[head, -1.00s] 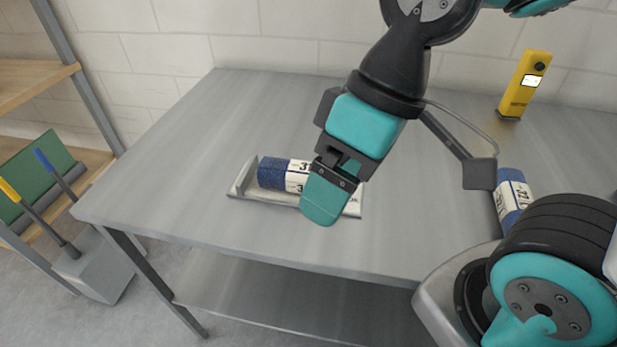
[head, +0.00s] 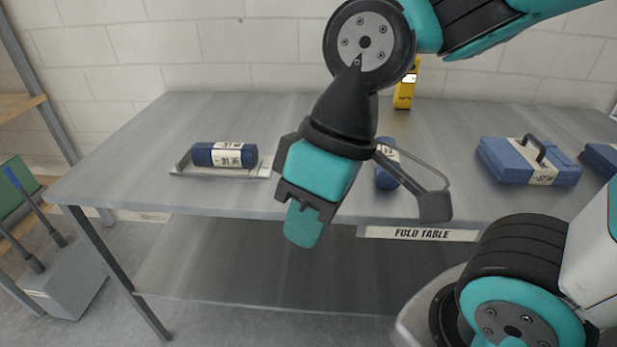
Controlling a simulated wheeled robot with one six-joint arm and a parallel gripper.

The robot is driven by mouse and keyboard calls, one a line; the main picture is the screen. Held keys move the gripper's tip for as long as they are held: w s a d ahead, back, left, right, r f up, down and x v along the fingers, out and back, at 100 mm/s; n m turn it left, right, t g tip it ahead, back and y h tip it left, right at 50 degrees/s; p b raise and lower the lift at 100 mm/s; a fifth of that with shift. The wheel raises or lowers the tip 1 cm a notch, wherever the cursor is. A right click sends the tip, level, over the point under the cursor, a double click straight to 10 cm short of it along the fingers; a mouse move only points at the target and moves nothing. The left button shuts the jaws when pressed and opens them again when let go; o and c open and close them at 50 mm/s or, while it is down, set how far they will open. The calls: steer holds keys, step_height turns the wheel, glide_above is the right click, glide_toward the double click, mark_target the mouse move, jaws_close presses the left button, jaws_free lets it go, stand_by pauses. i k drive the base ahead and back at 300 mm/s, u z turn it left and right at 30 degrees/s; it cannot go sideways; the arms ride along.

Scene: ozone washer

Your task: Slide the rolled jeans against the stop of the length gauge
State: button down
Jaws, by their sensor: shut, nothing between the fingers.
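The rolled jeans (head: 236,155), a dark blue roll with a white band marked 31, lie lengthwise on the length gauge (head: 253,173), a pale grey tray. The gauge's upright stop (head: 182,161) is at its left end. The roll's left end is at or very close to the stop; I cannot tell whether they touch. The gauge's right end runs close behind my gripper in the picture. My gripper (head: 302,226) is shut and empty, pointing down in front of the table's front edge, right of the gauge and apart from the roll.
Another blue roll (head: 386,178) lies partly hidden behind my arm. A yellow device (head: 404,92) stands at the back. Folded blue jeans with a dark handle (head: 520,160) lie to the right. The fold table (head: 130,150) is bare left of the gauge.

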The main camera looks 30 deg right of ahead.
mark_target(203, 153)
steer(key=u, duration=0.25)
steer(key=k, duration=0.25)
steer(key=z, duration=1.05)
steer(key=i, duration=0.75)
steer(key=u, duration=0.25)
